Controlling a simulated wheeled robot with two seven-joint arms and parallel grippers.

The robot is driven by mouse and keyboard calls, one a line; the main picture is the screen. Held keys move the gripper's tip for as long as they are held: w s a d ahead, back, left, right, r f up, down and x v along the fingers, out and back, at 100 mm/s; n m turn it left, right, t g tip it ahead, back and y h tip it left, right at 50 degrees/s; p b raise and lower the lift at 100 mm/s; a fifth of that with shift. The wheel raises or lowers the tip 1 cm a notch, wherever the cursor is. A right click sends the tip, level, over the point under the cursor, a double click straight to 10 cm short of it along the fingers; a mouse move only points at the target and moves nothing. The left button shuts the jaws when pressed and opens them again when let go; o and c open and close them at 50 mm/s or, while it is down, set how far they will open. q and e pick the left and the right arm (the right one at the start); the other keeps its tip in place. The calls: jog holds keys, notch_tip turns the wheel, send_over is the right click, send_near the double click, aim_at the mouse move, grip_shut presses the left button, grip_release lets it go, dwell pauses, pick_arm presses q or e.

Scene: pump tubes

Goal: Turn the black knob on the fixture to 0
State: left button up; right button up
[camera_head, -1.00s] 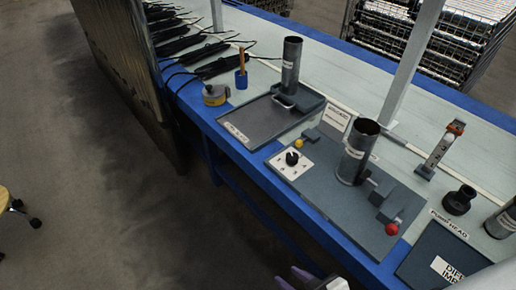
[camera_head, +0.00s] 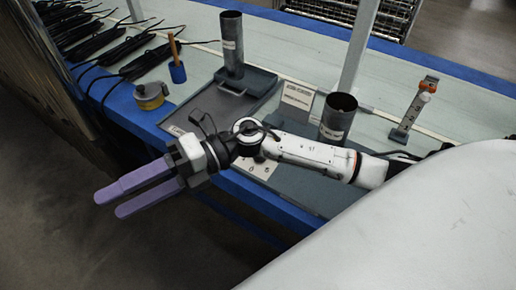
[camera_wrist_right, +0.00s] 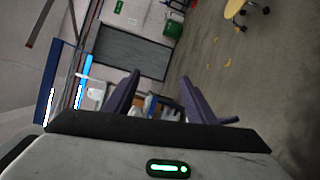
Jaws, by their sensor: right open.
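The fixture (camera_head: 298,188) is a dark grey base on the blue-edged bench, with a dark upright cylinder (camera_head: 338,114). Its white dial plate (camera_head: 262,169) shows only in part below my right forearm. The black knob is hidden behind my right arm, so its setting cannot be read. My right gripper (camera_head: 108,204) has two purple fingers, open and empty, over the floor in front of the bench, left of the fixture. In the right wrist view the same fingers (camera_wrist_right: 160,77) stand apart with nothing between them. My left gripper is not in view.
A grey tray (camera_head: 207,104) with a tall dark cylinder (camera_head: 231,46) stands left of the fixture. A yellow-grey round device (camera_head: 150,96) and a blue holder (camera_head: 177,72) stand further left. An orange-topped stand (camera_head: 414,107) is at the right. The floor before the bench is open.

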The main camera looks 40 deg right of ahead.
jog(key=w+d+f+n+g+h+b, duration=0.1)
jog(key=w+d+f+n+h, duration=0.15)
jog(key=d+f+h, duration=0.4)
jog(key=w+d+f+n+g+h+b, duration=0.1)
jog(key=d+f+n+h+b, duration=0.2)
jog(key=d, duration=0.6)
jog(key=w+d+r+t+h, duration=0.15)
jog(key=d+h, duration=0.25)
jog(key=d, duration=0.5)
jog(key=w+d+r+h, duration=0.1)
jog(key=w+d+h, duration=0.25)
jog(key=d, duration=0.45)
jog(key=shift+h, duration=0.3)
jog(key=f, duration=0.3)
jog(key=f+b, duration=0.1)
jog(key=f, duration=0.6)
jog(key=shift+s, duration=0.3)
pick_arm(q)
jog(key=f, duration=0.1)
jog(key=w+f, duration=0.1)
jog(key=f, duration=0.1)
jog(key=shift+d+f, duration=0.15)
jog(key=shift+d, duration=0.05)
pick_arm(e)
jog(key=shift+c, duration=0.4)
jog(key=c, duration=1)
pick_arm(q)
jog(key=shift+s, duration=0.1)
pick_arm(e)
jog(key=shift+o, duration=0.2)
